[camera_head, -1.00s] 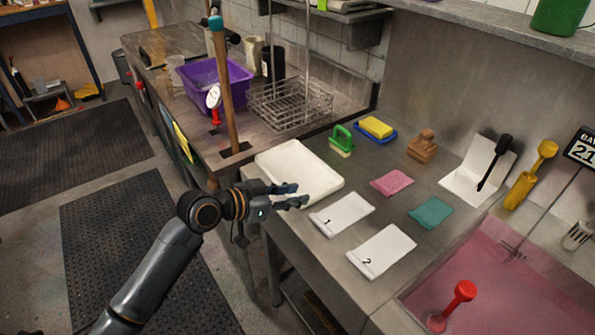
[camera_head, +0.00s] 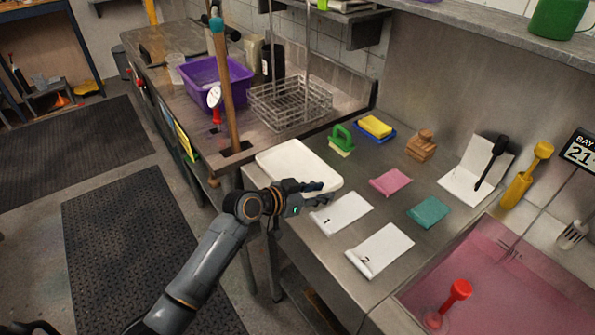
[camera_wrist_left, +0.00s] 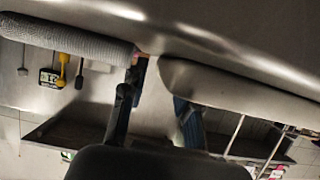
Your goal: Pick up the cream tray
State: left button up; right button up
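The cream tray (camera_head: 298,166) lies flat at the left end of the steel counter. My left gripper (camera_head: 318,193) is at the tray's near right corner, between the tray and the white folded cloth marked 1 (camera_head: 341,213). Its two dark fingers are apart with nothing between them, and they hide a little of the tray's near edge. The left wrist view looks along the counter upside down. There the open fingers (camera_wrist_left: 160,105) show, with the tray's pale edge (camera_wrist_left: 240,92) at right and a rolled cloth edge (camera_wrist_left: 65,38) at left. My right gripper is not in view.
A second white cloth marked 2 (camera_head: 380,250), a pink cloth (camera_head: 390,181) and a teal cloth (camera_head: 429,211) lie to the right. A green brush (camera_head: 341,140) stands just behind the tray. A wooden handle (camera_head: 226,95) rises left of it. A pink sink (camera_head: 490,285) is at lower right.

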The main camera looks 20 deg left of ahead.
pick_arm(q)
grip_shut()
jog(key=shift+r, duration=0.15)
